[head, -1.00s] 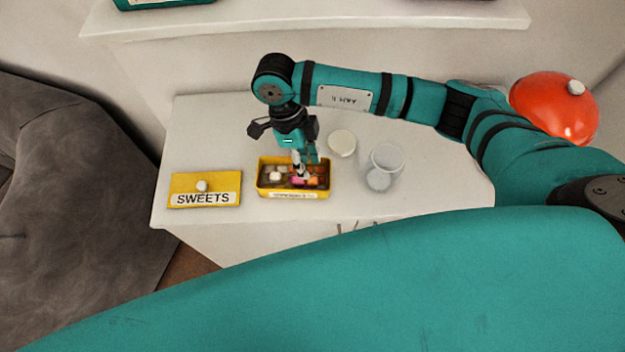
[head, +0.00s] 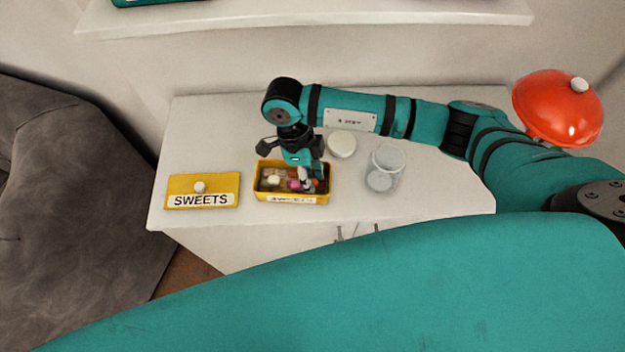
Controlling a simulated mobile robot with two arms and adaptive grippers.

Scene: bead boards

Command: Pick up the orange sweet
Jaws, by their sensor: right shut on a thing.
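The open yellow sweets box (head: 262,196) stands on the white cabinet top. Small sweets lie in it, among them a pink one (head: 294,184) and a white one (head: 273,180). My right gripper (head: 312,183) points down into the right part of the box. Its fingers are shut on the orange sweet (head: 315,182), which shows only as a small patch between the fingertips. The fingers hide part of the box's contents. My left gripper is out of view.
The yellow lid (head: 178,190) marked SWEETS, with a white knob, lies left of the box. A clear glass jar (head: 388,160) stands to the right, and a round white lid (head: 341,144) lies behind. A red lamp (head: 556,105) is at the back right.

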